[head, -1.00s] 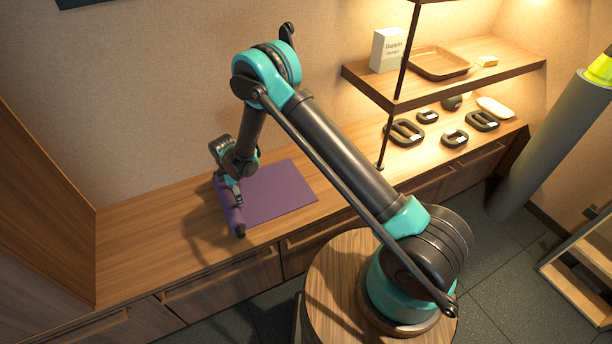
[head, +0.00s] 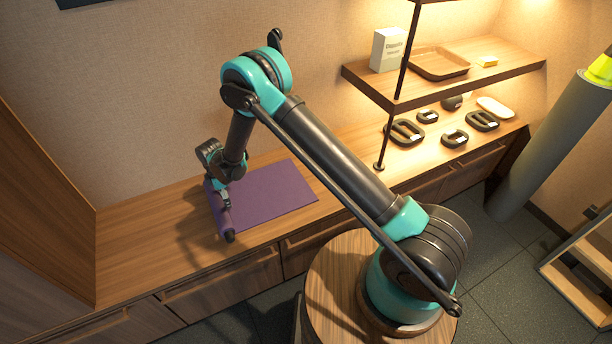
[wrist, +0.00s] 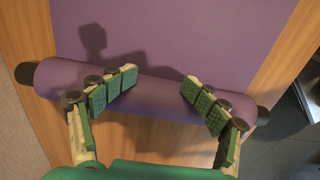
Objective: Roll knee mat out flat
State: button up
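The purple knee mat (head: 266,195) lies partly flat on the wooden counter, its flat sheet reaching to the right. Its left end is still a roll (head: 223,208) with dark end caps. In the wrist view the flat sheet (wrist: 185,35) spreads beyond the roll (wrist: 150,97), which crosses the picture. My gripper (head: 225,203) is at the roll. In the wrist view my gripper (wrist: 158,85) has its green-padded fingers spread wide, over the roll. Whether the pads touch the roll I cannot tell.
The wooden counter (head: 140,240) is bare left of the roll, up to a wooden side panel (head: 40,190). A shelf (head: 480,75) with a tray stands at the right, above several dark ring-shaped items (head: 405,133). A grey cylinder (head: 555,140) leans at far right.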

aim_at(213, 204)
jog(key=shift+s+a, duration=0.1)
jog(key=shift+a, duration=0.05)
jog(key=shift+s+a, duration=0.6)
jog(key=shift+a, duration=0.4)
jog(key=shift+s+a, duration=0.6)
jog(key=shift+a, duration=0.35)
jog(key=shift+s+a, duration=0.6)
jog(key=shift+a, duration=0.4)
jog(key=shift+w+d, duration=0.1)
jog(key=shift+d, duration=0.05)
jog(key=shift+w+d, duration=0.45)
jog(key=shift+d, duration=0.3)
jog(key=shift+r, duration=4.5)
